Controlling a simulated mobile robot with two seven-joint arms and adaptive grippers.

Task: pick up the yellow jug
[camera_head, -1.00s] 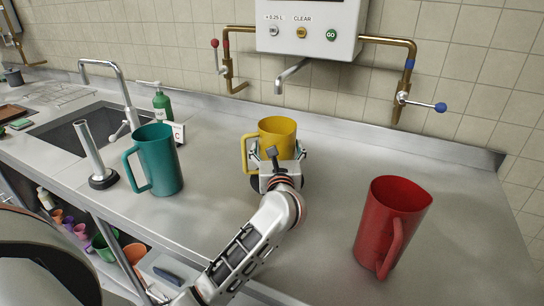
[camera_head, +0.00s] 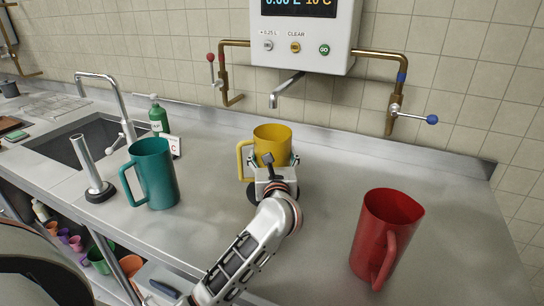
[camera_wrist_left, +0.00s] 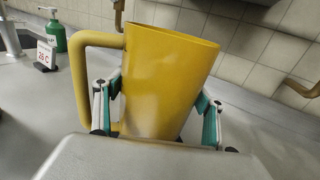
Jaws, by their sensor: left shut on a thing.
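The yellow jug (camera_head: 272,138) stands upright at the back middle of the counter, below the water dispenser's spout, with its handle to the left. My left gripper (camera_head: 270,165) is around the jug's body from the front. In the left wrist view the jug (camera_wrist_left: 160,80) fills the space between the two fingers of my left gripper (camera_wrist_left: 158,110), which is shut on it. The jug's lower part is hidden by the gripper, so I cannot tell whether its base touches the counter. My right gripper is not in view.
A teal jug (camera_head: 156,175) stands to the left, a red jug (camera_head: 384,235) at the right front. A dispenser (camera_head: 304,35) with a spout (camera_head: 287,90) hangs above. A sink (camera_head: 75,145), metal tube (camera_head: 92,168) and green soap bottle (camera_head: 158,116) are left. Counter between yellow and red jugs is clear.

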